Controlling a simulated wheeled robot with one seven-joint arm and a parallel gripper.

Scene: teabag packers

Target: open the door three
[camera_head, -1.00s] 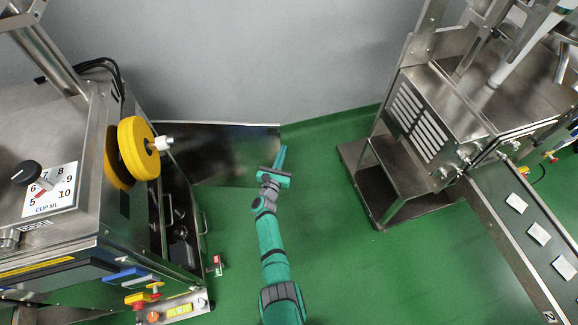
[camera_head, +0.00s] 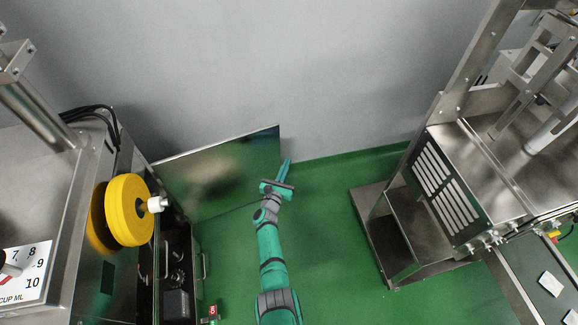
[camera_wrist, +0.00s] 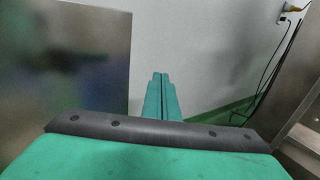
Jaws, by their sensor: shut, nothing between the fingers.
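A flat metal door (camera_head: 220,175) stands swung out from the machine at the left, its far edge near the grey wall. Its reflective panel (camera_wrist: 75,60) also fills the left of the wrist view. The machine's interior behind it is exposed. No number marking shows on the door. My gripper (camera_head: 286,170) is by the door's free far edge, on its right side. The green fingers (camera_wrist: 161,92) are shut together and empty. Whether they touch the door edge I cannot tell.
The left machine carries yellow discs (camera_head: 128,210) and a door handle (camera_head: 203,266) beside its opening. A second metal machine (camera_head: 450,190) stands at the right, with a conveyor (camera_head: 525,280). Green floor (camera_head: 335,220) between them is clear. A grey wall (camera_head: 270,70) closes the back.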

